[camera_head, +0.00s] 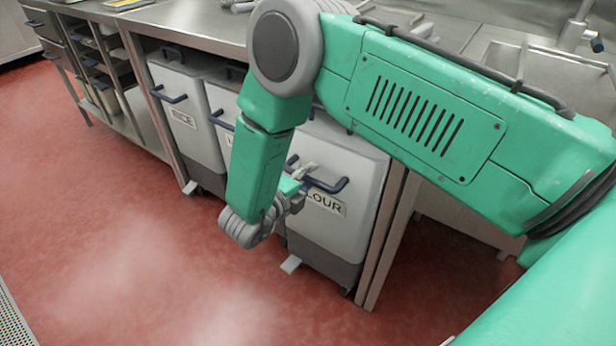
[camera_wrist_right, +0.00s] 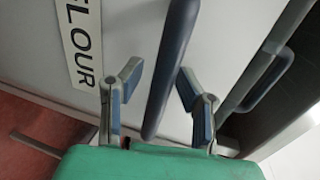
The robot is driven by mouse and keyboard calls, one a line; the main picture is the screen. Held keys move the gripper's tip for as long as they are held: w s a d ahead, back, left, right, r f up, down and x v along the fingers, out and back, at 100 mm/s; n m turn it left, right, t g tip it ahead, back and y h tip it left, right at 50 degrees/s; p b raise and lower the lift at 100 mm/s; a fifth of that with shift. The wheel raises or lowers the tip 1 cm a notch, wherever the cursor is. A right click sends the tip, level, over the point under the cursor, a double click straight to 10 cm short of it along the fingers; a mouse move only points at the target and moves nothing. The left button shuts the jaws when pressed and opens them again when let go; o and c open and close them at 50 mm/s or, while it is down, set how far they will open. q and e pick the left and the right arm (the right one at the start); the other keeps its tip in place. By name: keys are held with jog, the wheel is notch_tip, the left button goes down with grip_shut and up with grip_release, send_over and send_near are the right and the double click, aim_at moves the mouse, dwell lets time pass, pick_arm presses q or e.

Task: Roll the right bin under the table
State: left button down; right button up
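The right bin (camera_head: 350,228), pale grey with a dark base and a "FLOUR" label (camera_head: 325,204), stands upright on the floor at the table's front. Its upper part is partly hidden behind my right arm. In the right wrist view its blue handle (camera_wrist_right: 168,70) runs between the two fingers of my right gripper (camera_wrist_right: 158,88). The gripper is open, with a gap on each side of the handle. In the head view my right gripper (camera_head: 302,178) is at the bin's front face. The steel table (camera_head: 195,22) extends above the bins. My left gripper is not in view.
A "RICE" bin (camera_head: 186,118) and a partly hidden middle bin (camera_head: 222,100) stand left of the right bin. A table leg (camera_head: 385,240) is close on its right. Shelves (camera_head: 100,75) are further left. The red floor (camera_head: 120,230) in front is clear.

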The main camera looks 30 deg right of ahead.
jog(key=shift+a, duration=0.15)
grip_shut()
jog(key=shift+a, duration=0.1)
jog(key=shift+w+d+r, duration=0.15)
jog(key=shift+w+d, duration=0.05)
jog(key=shift+d, duration=0.35)
jog(key=shift+o, duration=2.1)
grip_release()
jog(key=shift+w+d, duration=0.15)
jog(key=shift+w, duration=0.05)
jog(key=shift+d, duration=0.1)
jog(key=v, duration=1.2)
jog(key=shift+f, duration=0.25)
